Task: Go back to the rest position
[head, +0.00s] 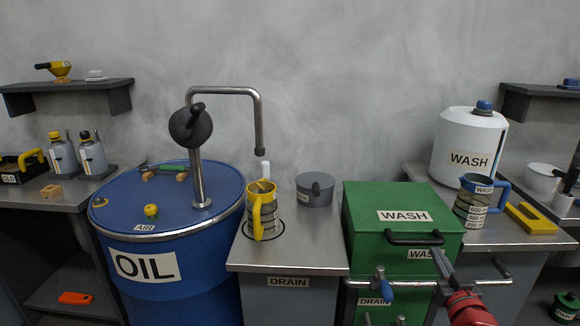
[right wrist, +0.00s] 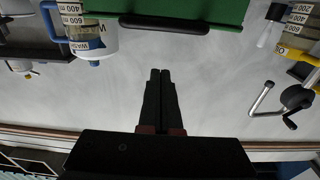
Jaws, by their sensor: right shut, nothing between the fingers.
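My right gripper (head: 438,254) comes in from the lower right in the head view, dark fingers with a red part behind them. It is shut and empty, in front of the green WASH box (head: 362,223). In the right wrist view the fingers (right wrist: 160,73) are together with nothing between them. That view looks upside down, with the green box (right wrist: 215,10) at its top edge, apart from the fingertips. My left gripper is not in view.
A blue OIL drum (head: 115,220) with a hand pump (head: 190,126) stands left. A yellow-handled jug (head: 263,210) and grey pot (head: 314,189) sit on the DRAIN cabinet (head: 290,258). A WASH jug (head: 474,201), white WASH container (head: 466,150) and blue-handled valve (head: 384,290) are near my right arm.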

